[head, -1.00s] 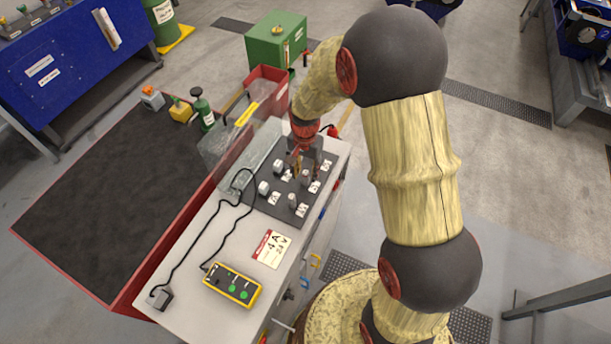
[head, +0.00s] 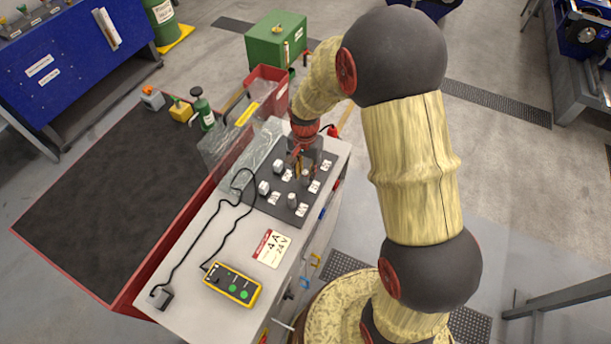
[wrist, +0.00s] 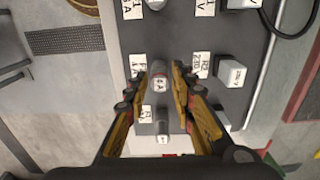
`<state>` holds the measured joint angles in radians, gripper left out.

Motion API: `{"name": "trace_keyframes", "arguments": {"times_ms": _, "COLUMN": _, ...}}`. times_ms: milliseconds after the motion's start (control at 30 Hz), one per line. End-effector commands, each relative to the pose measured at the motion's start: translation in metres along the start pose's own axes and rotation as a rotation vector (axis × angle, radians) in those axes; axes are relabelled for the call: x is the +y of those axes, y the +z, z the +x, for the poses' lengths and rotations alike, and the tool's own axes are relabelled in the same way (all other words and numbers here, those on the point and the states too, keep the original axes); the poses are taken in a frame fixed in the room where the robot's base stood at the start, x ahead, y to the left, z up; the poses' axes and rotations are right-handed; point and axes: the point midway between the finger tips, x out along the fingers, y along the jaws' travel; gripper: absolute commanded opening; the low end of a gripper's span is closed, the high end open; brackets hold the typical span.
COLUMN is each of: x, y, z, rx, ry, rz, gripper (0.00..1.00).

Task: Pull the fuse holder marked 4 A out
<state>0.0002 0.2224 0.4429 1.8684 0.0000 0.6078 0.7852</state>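A dark panel (head: 270,205) on the grey cabinet top carries several round and square holders, each with a white label. In the wrist view, a grey round holder (wrist: 158,72) sits between the fingertips of my gripper (wrist: 162,72). Its small marking looks like a number with an A, but I cannot read the digit surely. The fingers are apart, one on each side, with gaps beside the holder. In the head view my gripper (head: 303,168) is over the far part of the panel and hides some holders. A card (head: 271,248) reading 4 A 24 V lies near the panel.
A yellow handset (head: 232,285) with green buttons and a black cable lie on the cabinet top. Clear sheeting (head: 235,148) and a red bin (head: 268,78) stand beyond the panel. A white square holder (wrist: 231,73) is near my right finger in the wrist view.

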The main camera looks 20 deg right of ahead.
Motion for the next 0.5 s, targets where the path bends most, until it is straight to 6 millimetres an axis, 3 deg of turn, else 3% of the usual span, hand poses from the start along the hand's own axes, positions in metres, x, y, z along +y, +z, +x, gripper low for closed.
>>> {"name": "trace_keyframes", "arguments": {"times_ms": 400, "x": 0.0, "y": 0.0001, "z": 0.0, "rx": 0.0, "ry": 0.0, "rz": 0.0, "gripper": 0.0}}
{"name": "trace_keyframes", "arguments": {"times_ms": 500, "x": 0.0, "y": 0.0, "z": 0.0, "rx": 0.0, "ry": 0.0, "rz": 0.0, "gripper": 0.0}}
